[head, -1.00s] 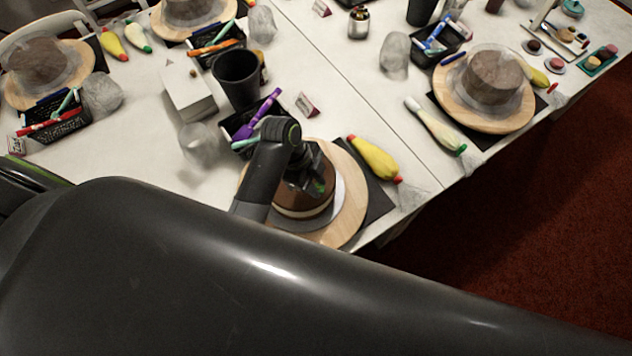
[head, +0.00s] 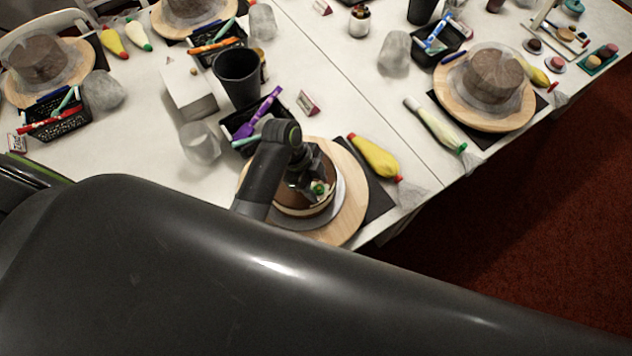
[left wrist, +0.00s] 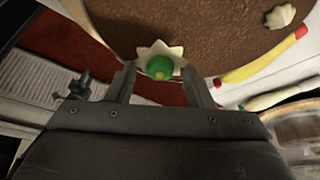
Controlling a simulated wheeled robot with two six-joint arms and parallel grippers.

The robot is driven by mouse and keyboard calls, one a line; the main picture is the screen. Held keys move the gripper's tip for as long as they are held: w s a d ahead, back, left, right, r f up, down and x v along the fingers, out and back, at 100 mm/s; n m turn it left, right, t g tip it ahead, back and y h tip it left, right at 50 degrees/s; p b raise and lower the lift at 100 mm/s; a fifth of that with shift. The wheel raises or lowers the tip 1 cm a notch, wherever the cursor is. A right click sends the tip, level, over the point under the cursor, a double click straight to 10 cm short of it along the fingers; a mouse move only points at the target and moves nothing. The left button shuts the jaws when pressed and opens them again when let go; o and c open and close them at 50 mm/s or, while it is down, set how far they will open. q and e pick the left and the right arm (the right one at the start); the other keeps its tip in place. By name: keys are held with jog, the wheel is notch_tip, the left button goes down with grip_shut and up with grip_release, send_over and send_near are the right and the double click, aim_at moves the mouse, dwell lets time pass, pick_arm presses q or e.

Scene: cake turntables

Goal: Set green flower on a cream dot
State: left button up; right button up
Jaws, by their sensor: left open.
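A chocolate cake (head: 305,205) with a cream band stands on a round wooden turntable (head: 352,215); its brown top (left wrist: 215,35) fills the upper left wrist view. The green flower (left wrist: 159,67) sits on a pale, star-shaped cream dot (left wrist: 155,50) near the cake's edge. The flower also shows in the head view (head: 318,188). A second cream dot (left wrist: 280,16) is bare. My left gripper (left wrist: 161,82) is open, its fingers apart on either side of the flower. In the head view my left gripper (head: 308,184) is over the cake and hides part of it. My right gripper is not in view.
A yellow piping bag (head: 374,157) lies right of the turntable. A black basket of pens (head: 252,123), a black cup (head: 238,78) and a clear cup (head: 200,143) stand behind it. My dark arm covers the front.

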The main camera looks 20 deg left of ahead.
pick_arm(q)
jog(key=v, duration=1.2)
jog(key=shift+s, duration=0.1)
